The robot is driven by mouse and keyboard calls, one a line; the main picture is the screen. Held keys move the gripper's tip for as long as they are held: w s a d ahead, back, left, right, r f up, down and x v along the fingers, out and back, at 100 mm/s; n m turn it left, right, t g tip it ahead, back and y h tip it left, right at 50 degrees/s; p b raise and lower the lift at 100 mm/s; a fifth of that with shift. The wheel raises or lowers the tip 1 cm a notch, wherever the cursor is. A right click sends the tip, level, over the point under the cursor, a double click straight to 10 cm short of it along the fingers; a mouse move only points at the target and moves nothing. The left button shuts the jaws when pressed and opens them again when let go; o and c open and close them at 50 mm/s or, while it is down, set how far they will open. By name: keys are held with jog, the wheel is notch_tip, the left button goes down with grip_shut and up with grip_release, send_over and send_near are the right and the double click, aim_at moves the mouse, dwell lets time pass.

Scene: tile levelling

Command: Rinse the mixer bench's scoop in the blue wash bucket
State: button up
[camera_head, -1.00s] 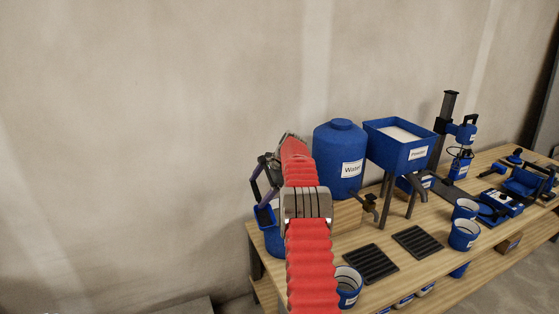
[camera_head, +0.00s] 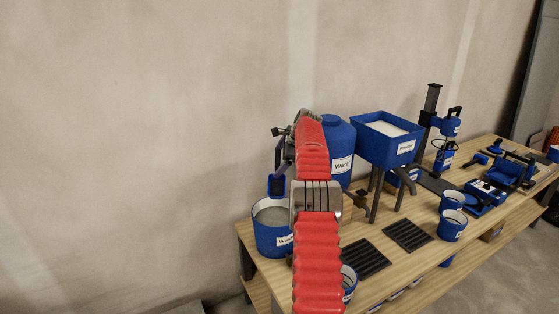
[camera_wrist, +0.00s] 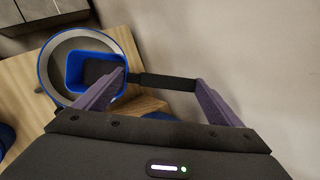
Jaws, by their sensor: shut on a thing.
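The scoop (camera_head: 276,185) is a small blue open box with a dark handle. In the wrist view the scoop (camera_wrist: 92,74) is on the left, its black handle (camera_wrist: 165,82) running between the fingers. My gripper (camera_wrist: 160,80) is shut on the handle. In the head view my gripper (camera_head: 283,160) is partly hidden by my red-sleeved arm. The blue wash bucket (camera_head: 268,240) stands at the bench's left end, with a grey surface inside and a label partly hidden by my arm. The scoop appears above its rim. In the wrist view the bucket (camera_wrist: 46,72) shows behind the scoop.
The water tank (camera_head: 338,140) and powder hopper (camera_head: 385,142) stand right of my arm. Black grates (camera_head: 408,235) and blue buckets (camera_head: 452,224) lie further along the wooden bench (camera_head: 385,285). A plain wall (camera_head: 130,120) is behind; the space left of the bench looks clear.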

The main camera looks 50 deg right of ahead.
aim_at(279, 189)
jog(key=shift+a+t, duration=0.3)
jog(key=shift+s+f+h, duration=0.1)
jog(key=shift+h, duration=0.2)
jog(key=shift+s+a+f, duration=0.2)
jog(key=shift+s+a, duration=0.1)
jog(key=shift+s, duration=0.05)
jog(key=shift+s+a+f+n+t+h, duration=0.4)
jog(key=shift+s+a+f+t+h, duration=0.15)
jog(key=shift+a+t, duration=0.2)
jog(key=shift+s+a+f+h, duration=0.25)
jog(key=shift+s+a, duration=0.05)
jog(key=shift+s, duration=0.1)
jog(key=shift+s+a+f+t, duration=0.1)
jog(key=shift+a+f+t, duration=0.05)
jog(key=shift+a+t, duration=0.2)
jog(key=shift+s+a+f+h, duration=0.1)
jog(key=shift+s+f+h, duration=0.1)
jog(key=shift+s+h, duration=0.2)
jog(key=shift+w+f, duration=0.1)
jog(key=shift+f, duration=3.5)
jog(key=shift+f, duration=0.1)
